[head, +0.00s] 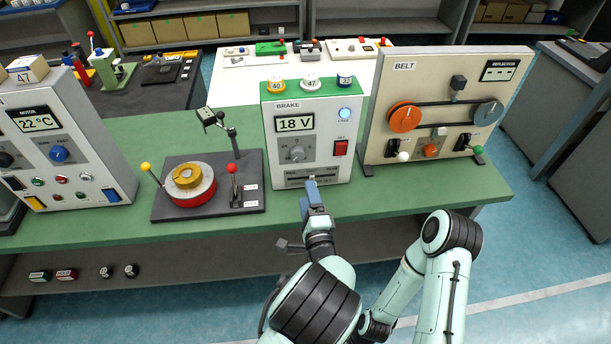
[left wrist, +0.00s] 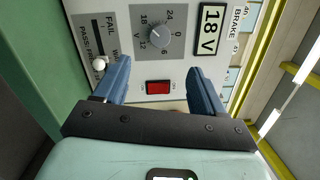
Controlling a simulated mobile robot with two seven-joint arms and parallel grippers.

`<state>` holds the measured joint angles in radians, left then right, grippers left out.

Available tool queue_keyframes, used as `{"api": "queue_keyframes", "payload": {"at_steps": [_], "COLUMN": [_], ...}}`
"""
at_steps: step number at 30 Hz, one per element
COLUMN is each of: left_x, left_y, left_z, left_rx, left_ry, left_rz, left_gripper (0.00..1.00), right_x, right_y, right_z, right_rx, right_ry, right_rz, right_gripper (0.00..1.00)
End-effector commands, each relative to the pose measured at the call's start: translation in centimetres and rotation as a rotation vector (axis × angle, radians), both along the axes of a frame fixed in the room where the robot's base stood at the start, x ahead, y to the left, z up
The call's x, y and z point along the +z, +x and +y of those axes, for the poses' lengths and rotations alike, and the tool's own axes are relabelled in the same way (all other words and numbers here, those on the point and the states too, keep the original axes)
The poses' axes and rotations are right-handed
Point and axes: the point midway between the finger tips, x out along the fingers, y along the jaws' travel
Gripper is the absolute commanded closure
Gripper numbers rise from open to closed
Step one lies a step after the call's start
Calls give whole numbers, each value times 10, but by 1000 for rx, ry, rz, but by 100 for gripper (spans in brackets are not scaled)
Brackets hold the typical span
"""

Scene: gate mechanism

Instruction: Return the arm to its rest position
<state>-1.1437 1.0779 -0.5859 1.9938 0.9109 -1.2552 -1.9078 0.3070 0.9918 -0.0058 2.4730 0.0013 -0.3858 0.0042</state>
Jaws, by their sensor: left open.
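My left gripper (head: 312,190) is in front of the lower edge of the brake unit (head: 272,150), at the table's front. In the left wrist view the blue fingers of the gripper (left wrist: 158,75) are apart with nothing between them. Beyond them is the brake panel, with a red rocker switch (left wrist: 158,87) seen between the fingers. A small white knob (left wrist: 99,63) by the slot marked FAIL lies close beside one finger; I cannot tell if they touch. The brake display (head: 295,123) reads 18 V. My right gripper is not in view.
The belt unit (head: 440,65) stands right of the brake unit. A dark base with a red and yellow disc (head: 190,183) and the motor unit (head: 75,190) stand to the left. The green table (head: 400,190) has a bare front strip. Floor (head: 540,240) is clear at right.

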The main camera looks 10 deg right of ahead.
Motion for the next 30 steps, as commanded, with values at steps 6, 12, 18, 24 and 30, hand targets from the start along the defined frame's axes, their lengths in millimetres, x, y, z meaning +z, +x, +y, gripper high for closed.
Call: {"api": "queue_keyframes", "payload": {"at_steps": [6,12,18,24,30], "left_x": [-3,-69,-188,-287,-330], "left_y": [1,8,-21,-109,-215], "left_z": [2,48,125,182,197], "left_rx": [1,29,171,493,940], "left_ry": [-6,-167,-571,-1082,-1573], "left_rz": [8,189,531,848,1056], "left_gripper": [30,30,30,30,30], "right_x": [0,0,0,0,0], "right_y": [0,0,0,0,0], "right_z": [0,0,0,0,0], "right_rx": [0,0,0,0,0], "right_ry": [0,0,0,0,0], "right_rz": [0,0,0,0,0], "right_gripper": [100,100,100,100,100]}}
